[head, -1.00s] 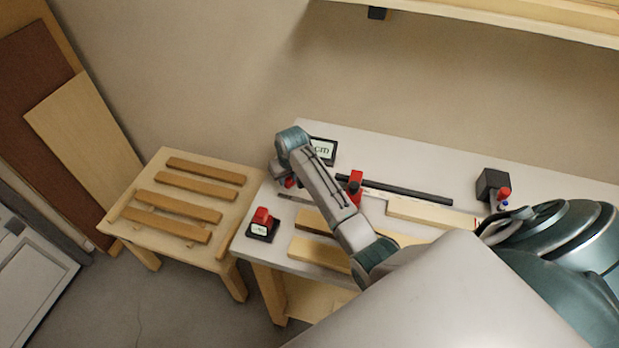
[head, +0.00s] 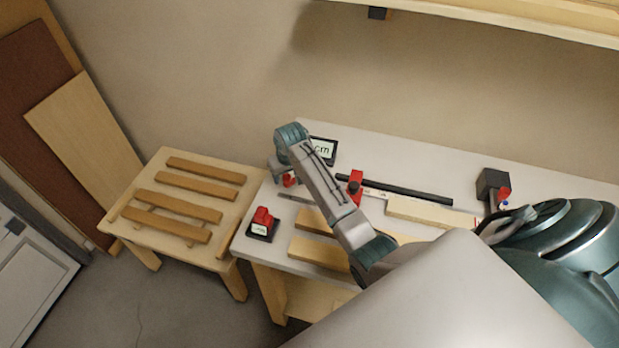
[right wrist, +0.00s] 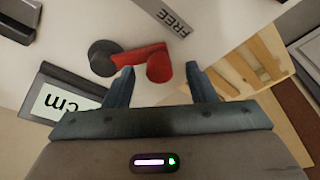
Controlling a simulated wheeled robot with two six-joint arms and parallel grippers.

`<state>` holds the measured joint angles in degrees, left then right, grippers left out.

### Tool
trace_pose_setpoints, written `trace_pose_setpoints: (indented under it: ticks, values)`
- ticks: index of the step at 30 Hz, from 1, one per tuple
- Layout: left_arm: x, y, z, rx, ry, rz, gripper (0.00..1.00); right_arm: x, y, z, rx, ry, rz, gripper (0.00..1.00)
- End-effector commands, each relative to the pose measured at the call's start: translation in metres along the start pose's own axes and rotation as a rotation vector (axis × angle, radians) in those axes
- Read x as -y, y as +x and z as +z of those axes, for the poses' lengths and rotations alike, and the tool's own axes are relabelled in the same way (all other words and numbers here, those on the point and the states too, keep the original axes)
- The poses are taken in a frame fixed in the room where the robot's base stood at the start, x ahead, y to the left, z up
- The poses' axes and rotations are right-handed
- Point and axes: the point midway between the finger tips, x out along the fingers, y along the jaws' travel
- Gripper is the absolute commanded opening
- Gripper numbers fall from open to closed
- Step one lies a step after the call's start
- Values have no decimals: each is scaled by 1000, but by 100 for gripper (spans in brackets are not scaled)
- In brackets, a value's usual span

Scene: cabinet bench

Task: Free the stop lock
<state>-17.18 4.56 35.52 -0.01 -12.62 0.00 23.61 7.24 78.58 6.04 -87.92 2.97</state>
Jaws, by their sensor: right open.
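The stop lock shows in the right wrist view as a red lever (right wrist: 128,60) on a dark round pivot (right wrist: 104,57), with a red knob (right wrist: 158,66) at its end. A grey plate reading FREE (right wrist: 165,14) lies beside it. My right gripper (right wrist: 159,73) is open, with one fingertip on each side of the knob; I cannot tell whether they touch it. In the head view my right gripper (head: 281,174) is at the bench's left end, with a bit of the red lever (head: 290,181) showing beside it. My left gripper is not in view.
A cm display (head: 322,150) stands just behind. A red block (head: 354,188) sits by a dark rail (head: 405,190). A red-topped box (head: 263,224) stands at the bench's front left. Boards (head: 322,254) lie under my forearm. A slatted stand (head: 185,205) is at left.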

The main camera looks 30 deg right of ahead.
Motion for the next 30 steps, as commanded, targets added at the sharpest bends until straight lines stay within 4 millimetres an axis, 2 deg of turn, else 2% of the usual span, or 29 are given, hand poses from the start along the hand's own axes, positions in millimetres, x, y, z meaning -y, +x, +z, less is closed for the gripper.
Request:
trace_pose_setpoints:
  ticks: [21, 30]
  values:
    - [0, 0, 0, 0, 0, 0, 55, 0, -70, -18, -1, 0, 0, 51]
    - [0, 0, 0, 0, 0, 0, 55, 0, -77, -19, 1, 0, 0, 51]
